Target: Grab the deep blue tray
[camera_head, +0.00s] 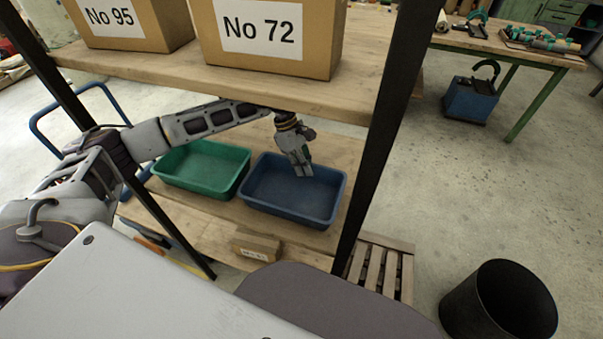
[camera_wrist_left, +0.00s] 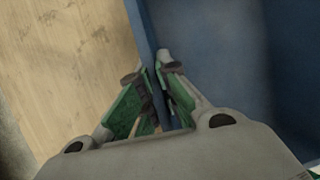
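The deep blue tray (camera_head: 270,205) sits upright on the lower wooden shelf, empty, to the right of a green tray. My left gripper (camera_head: 303,172) reaches down at the blue tray's far rim. In the left wrist view, the tray's blue wall (camera_wrist_left: 146,32) runs between the fingertips of my left gripper (camera_wrist_left: 158,72), with bare wood on one side and the tray's inside on the other. The fingers are drawn together on this thin wall. The exact contact is partly hidden by the finger pads. My right gripper is not in view.
The green tray (camera_head: 200,168) stands close on the left. Cartons labelled No 95 (camera_head: 150,28) and No 72 (camera_head: 268,38) stand on the upper shelf (camera_head: 330,98). A dark rack post (camera_head: 385,130) rises right of the tray. A small box (camera_head: 256,246) lies in front.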

